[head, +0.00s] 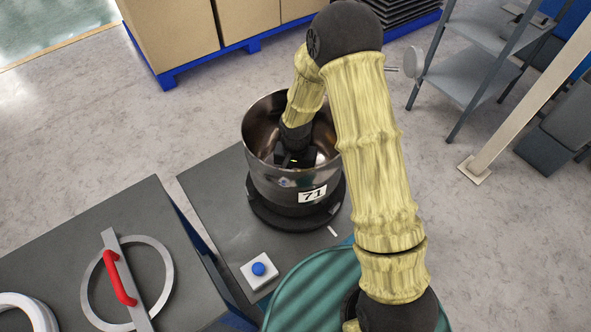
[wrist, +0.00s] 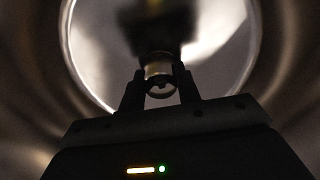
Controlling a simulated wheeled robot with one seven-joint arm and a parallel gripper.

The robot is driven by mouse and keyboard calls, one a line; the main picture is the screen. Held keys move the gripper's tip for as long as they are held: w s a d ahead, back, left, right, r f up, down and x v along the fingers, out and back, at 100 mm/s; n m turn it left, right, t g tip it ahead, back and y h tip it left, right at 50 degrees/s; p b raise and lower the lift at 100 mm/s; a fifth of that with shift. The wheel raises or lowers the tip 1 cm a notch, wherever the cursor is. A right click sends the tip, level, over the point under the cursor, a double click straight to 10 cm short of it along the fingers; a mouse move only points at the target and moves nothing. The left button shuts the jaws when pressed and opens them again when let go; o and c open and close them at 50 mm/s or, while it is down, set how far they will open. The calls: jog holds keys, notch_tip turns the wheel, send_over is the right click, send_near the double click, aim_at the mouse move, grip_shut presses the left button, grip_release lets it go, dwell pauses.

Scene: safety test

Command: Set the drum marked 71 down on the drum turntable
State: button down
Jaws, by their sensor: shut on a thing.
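The drum marked 71 (head: 285,185) is a shiny open-topped steel vessel with a white number label on its front. It is upright over the drum turntable (head: 268,218), a black round base on a grey table. I cannot tell whether the drum's bottom touches the turntable. My gripper (head: 295,158) reaches down inside the drum. In the wrist view my gripper (wrist: 160,85) is shut on a small pale round part in the middle of the drum, whose curved wall (wrist: 265,60) surrounds it. The drum's underside is hidden.
A white box with a blue button (head: 259,269) stands on the table in front of the turntable. A table at left carries a metal ring with a red handle (head: 119,278). Cardboard boxes on a blue pallet (head: 205,65) and a grey shelf rack (head: 470,75) stand behind.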

jog(key=shift+f, duration=0.35)
dwell(0.5)
jog(key=c, duration=0.9)
grip_release()
notch_tip(320, 180, up, 17)
jog(key=shift+r+p, duration=0.2)
jog(key=shift+p, duration=0.65)
notch_tip(320, 180, up, 7)
jog(key=p, duration=0.6)
